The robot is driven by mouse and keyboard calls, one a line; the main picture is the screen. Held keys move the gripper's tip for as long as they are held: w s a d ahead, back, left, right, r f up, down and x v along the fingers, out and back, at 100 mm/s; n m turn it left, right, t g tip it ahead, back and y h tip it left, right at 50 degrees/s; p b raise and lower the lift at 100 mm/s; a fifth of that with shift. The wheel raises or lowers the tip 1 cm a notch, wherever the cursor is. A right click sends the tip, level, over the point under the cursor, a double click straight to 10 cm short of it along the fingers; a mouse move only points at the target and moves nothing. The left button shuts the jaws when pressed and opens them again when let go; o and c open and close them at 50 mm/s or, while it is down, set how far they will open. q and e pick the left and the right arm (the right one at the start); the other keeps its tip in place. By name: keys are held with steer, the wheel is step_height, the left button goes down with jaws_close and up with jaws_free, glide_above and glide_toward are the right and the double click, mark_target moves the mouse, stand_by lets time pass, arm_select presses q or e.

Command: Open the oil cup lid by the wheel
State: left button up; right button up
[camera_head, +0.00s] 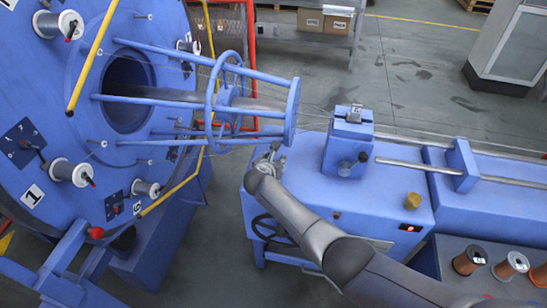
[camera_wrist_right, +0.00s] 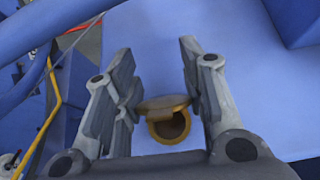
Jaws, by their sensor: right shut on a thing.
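The oil cup (camera_wrist_right: 170,128) is a small round brass-coloured cup on the blue machine top, seen in the right wrist view. Its lid (camera_wrist_right: 162,103) stands raised along the far rim, and the cup's mouth shows open. My right gripper (camera_wrist_right: 158,80) has its fingers on both sides of the lid and is shut on it. In the head view my right gripper (camera_head: 271,154) is at the left end of the blue machine bed (camera_head: 310,195) and hides the cup. The dark handwheel (camera_head: 272,229) is on the bed's front, below my right arm. My left gripper is not in view.
The blue strander cage with bars and rings (camera_head: 226,93) lies just behind my right gripper. Copper spools (camera_head: 469,260) sit at the lower right.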

stand_by(0.3)
steer(key=o, duration=1)
steer(key=shift+o, duration=0.2)
steer(key=v, duration=1.2)
steer(key=shift+w+r, duration=0.1)
